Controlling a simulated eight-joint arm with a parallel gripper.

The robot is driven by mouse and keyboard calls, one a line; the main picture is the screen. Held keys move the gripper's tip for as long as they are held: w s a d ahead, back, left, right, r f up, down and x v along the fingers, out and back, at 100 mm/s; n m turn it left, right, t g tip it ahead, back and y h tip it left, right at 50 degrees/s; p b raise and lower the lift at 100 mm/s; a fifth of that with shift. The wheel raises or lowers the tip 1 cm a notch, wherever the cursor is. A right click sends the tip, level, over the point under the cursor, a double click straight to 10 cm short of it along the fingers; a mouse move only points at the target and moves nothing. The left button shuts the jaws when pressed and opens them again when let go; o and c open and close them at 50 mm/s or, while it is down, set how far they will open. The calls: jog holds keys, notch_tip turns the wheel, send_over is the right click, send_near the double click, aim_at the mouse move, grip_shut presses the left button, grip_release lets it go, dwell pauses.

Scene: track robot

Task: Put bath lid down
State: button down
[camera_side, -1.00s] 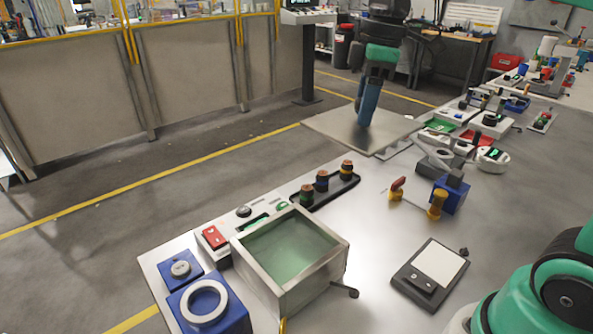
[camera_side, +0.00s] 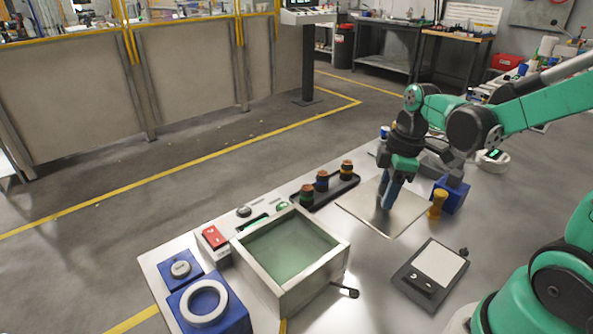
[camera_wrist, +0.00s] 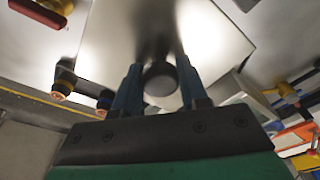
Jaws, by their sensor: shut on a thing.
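The bath lid (camera_side: 400,212) is a flat, square metal plate with a dark round knob (camera_wrist: 160,78) that shows in the wrist view. My gripper (camera_side: 386,203) is shut on that knob, one blue finger on each side. In the side view the lid is close over the table, right of the bath; I cannot tell whether it touches the table. The bath (camera_side: 336,270) is an open square metal box with green liquid, standing at the front middle. The lid is clear of it.
A black tray with several small jars (camera_side: 322,182) stands behind the bath. A yellow piece (camera_side: 437,204) and a blue block (camera_side: 452,195) are close to the lid's right edge. A scale (camera_side: 430,272) lies in front right. Blue boxes (camera_side: 210,306) stand left of the bath.

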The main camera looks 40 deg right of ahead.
jog(key=shift+f, duration=3.25)
jog(key=shift+f, duration=0.15)
jog(key=shift+c, duration=2.4)
grip_release()
jog(key=shift+r, duration=0.2)
jog(key=r, duration=0.7)
jog(key=s+d+r, duration=0.1)
jog(key=r, duration=0.3)
jog(key=shift+r, duration=0.35)
jog(key=w+a+m+t+h, duration=0.1)
jog(key=a+m+t, duration=0.5)
jog(key=a+m, duration=0.3)
jog(key=shift+a+r, duration=0.15)
jog(key=shift+a, duration=0.1)
jog(key=shift+w, duration=0.1)
